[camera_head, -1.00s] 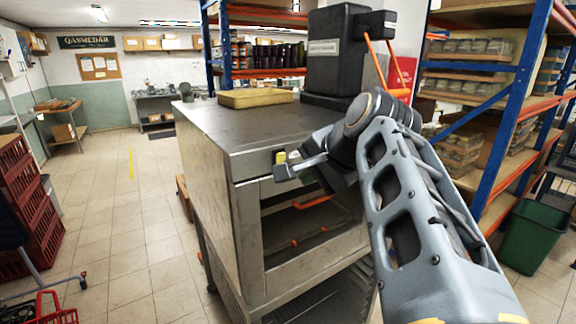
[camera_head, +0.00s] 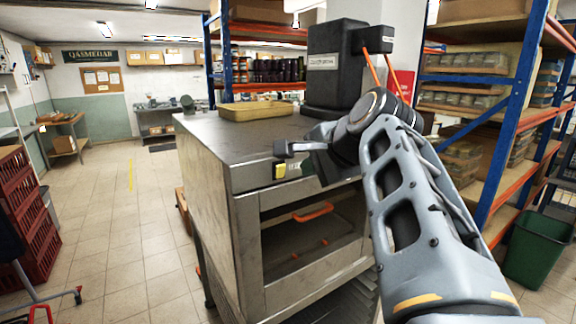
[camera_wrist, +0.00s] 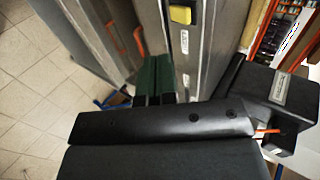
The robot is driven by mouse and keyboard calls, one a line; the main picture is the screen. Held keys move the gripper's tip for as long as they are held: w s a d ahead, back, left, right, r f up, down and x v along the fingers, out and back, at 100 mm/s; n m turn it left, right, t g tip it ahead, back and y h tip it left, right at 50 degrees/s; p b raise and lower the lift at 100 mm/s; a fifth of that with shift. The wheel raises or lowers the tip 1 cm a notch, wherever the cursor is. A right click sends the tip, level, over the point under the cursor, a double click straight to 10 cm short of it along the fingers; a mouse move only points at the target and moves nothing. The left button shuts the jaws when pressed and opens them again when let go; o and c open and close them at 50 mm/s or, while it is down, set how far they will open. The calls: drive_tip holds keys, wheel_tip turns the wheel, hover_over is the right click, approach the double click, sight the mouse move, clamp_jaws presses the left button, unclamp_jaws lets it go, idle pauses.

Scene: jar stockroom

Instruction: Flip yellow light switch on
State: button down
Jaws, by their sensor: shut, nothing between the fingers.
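The yellow light switch (camera_head: 280,171) is on the front top edge of a steel oven-like cabinet (camera_head: 208,190). It is small and partly shadowed, and I cannot tell its position. It also shows at the top of the wrist view (camera_wrist: 181,14) as a yellow block on the metal panel.
The cabinet's open front shows an orange handle (camera_head: 313,212). A yellow tray (camera_head: 256,111) and a black machine (camera_head: 336,75) stand on its top. Red crates (camera_head: 30,220) are at the left, a green bin (camera_head: 538,240) at the right. The tiled floor left of the cabinet is clear.

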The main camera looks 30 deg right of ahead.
sight(279, 164)
drive_tip(key=w+f, duration=0.1)
drive_tip(key=w, duration=0.1)
drive_tip(key=w+f+p, duration=0.1)
drive_tip(key=w, duration=0.2)
drive_tip(key=w+f+p, duration=0.1)
drive_tip(key=w, duration=0.1)
drive_tip(key=shift+w+a, duration=0.15)
drive_tip(key=shift+a, duration=0.25)
drive_tip(key=shift+w+a+r, duration=0.1)
drive_tip(key=shift+w, duration=0.65)
drive_tip(key=shift+p, duration=0.3)
drive_tip(key=shift+w+a+r+p, duration=0.1)
drive_tip(key=shift+w+r+p, duration=0.45)
drive_tip(key=shift+w, duration=0.2)
drive_tip(key=shift+f, duration=0.2)
drive_tip(key=shift+s, duration=0.1)
drive_tip(key=shift+r, duration=0.1)
